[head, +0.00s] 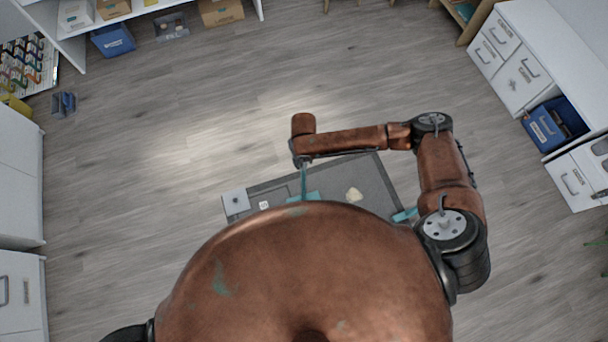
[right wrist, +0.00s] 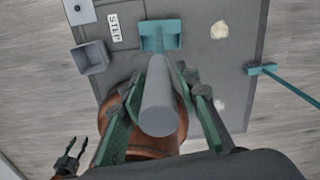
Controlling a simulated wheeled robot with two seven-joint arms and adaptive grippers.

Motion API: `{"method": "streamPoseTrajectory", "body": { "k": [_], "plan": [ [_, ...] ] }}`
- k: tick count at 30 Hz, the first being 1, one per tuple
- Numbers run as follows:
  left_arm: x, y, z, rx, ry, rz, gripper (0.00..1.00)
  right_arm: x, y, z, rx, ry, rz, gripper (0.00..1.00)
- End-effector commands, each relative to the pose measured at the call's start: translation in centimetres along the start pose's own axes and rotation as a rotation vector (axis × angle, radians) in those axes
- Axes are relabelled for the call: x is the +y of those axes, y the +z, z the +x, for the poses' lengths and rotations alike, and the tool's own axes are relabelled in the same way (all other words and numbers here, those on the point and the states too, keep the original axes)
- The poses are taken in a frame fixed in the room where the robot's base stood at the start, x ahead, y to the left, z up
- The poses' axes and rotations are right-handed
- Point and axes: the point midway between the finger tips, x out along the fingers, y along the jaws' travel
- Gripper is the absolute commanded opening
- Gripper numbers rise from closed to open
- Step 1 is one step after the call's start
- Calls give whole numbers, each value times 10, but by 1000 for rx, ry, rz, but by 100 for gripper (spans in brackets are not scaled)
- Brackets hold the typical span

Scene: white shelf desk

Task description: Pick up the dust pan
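The teal dust pan (right wrist: 160,37) lies on a dark grey mat (right wrist: 195,60). It also shows in the head view (head: 303,196), partly hidden by my body. Its handle rises to a thick grey grip (right wrist: 162,98) pointing at the wrist camera. My right gripper (right wrist: 165,88) is open, with one finger on each side of the grip and gaps visible. In the head view my right gripper (head: 303,163) is above the pan. My left gripper (right wrist: 72,153) shows at lower left in the wrist view, with its fingers apart and empty.
A teal broom-like tool (right wrist: 262,69) lies across the mat's right edge. A crumpled pale lump (right wrist: 220,30) lies right of the pan. A grey bin (right wrist: 92,58) and a "STEP" label (right wrist: 114,28) are left of it. White cabinets (head: 510,60) stand away from the mat; open floor surrounds it.

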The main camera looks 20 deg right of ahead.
Motion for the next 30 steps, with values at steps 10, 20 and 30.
{"method": "streamPoseTrajectory", "body": {
  "k": [10,20,30],
  "plan": [
    [0,-1,0,2,0,0,40,0,0,0,0,0,0,4],
    [0,-2,0,3,0,0,40,0,0,0,0,0,0,0],
    [0,-2,0,4,0,0,40,0,1,-1,-2,0,0,0]
  ]
}}
